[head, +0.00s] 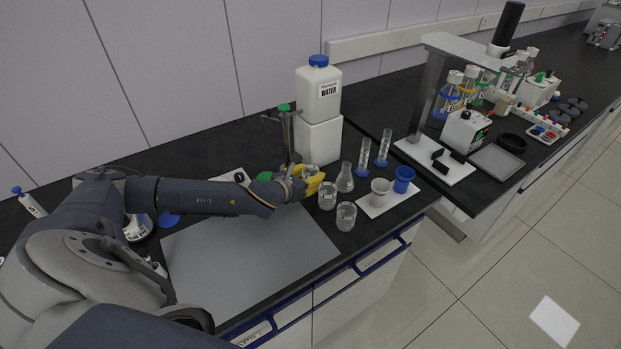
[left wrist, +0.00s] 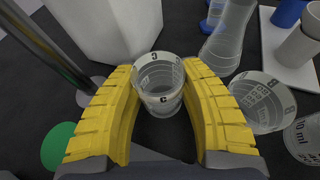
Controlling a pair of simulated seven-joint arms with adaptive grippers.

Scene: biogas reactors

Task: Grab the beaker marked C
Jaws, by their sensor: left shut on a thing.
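A clear beaker with dark markings, one of which reads as C, stands between the yellow fingers in the left wrist view (left wrist: 158,75). My left gripper (head: 311,180) is shut on it, with a finger along each side; it also shows in the left wrist view (left wrist: 165,105). In the head view the gripper and arm largely hide this beaker. A second clear beaker, marked B in the left wrist view (left wrist: 262,100), stands just right of the gripper. Another clear beaker (head: 346,217) stands nearer the bench front. My right gripper is out of view.
A conical flask (head: 345,180) and blue-based cylinders (head: 362,160) stand close on the right. A white tray (head: 378,208) holds a white cup and a blue cup (head: 404,180). A white water container (head: 319,92) stands on a white block behind. A metal stand (head: 286,135) rises close left.

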